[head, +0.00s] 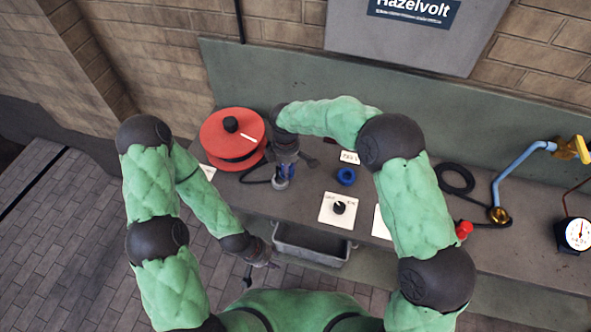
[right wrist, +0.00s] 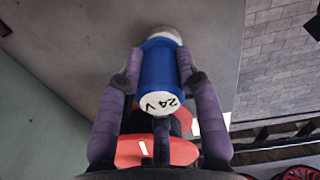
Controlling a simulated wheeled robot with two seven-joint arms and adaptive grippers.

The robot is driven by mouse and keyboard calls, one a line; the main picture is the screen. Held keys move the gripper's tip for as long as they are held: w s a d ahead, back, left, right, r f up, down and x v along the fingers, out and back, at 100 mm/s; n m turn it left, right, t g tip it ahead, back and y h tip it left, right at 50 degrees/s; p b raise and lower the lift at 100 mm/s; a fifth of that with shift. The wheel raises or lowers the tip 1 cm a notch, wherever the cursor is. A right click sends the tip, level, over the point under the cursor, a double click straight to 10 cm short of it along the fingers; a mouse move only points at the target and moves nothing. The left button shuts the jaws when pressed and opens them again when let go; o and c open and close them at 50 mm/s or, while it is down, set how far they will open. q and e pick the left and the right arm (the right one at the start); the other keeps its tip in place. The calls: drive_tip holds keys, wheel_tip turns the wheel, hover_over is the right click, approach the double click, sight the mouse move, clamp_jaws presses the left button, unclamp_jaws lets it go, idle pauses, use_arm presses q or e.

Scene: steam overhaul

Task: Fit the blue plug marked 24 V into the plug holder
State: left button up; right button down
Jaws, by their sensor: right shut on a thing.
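The blue plug (right wrist: 160,70) marked 24 V is held between the two purple fingers of my right gripper (right wrist: 160,78), its white marked end facing the wrist camera. In the head view this plug (head: 282,180) hangs under my right gripper (head: 285,172), above the bench beside the red reel and apart from the holder. A blue ring-shaped socket (head: 346,176), which looks like the plug holder, stands on the bench to the right, behind a dial plate. My left gripper (head: 262,272) is low at the bench's front edge, near the grey bin, its fingers apart and empty.
A red cable reel (head: 232,138) stands left of the plug. A white dial plate (head: 338,211) and a small label (head: 350,157) are near the blue ring. A grey bin (head: 312,243) is at the front edge. A blue pipe (head: 522,165) and gauge (head: 577,234) stand right.

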drive_tip(key=shift+w+a, duration=0.3)
drive_tip(key=shift+a, duration=0.45)
drive_tip(key=shift+w+a, duration=0.1)
drive_tip(key=shift+a, duration=0.25)
drive_tip(key=shift+w+a, duration=0.15)
drive_tip(key=shift+a, duration=0.1)
drive_tip(key=shift+f+b, duration=1.55)
drive_tip(key=shift+f, duration=1.4)
drive_tip(key=c, duration=0.8)
unclamp_jaws()
drive_tip(key=shift+o, duration=0.2)
drive_tip(key=shift+r, duration=0.1)
wheel_tip(320, 180, up, 12)
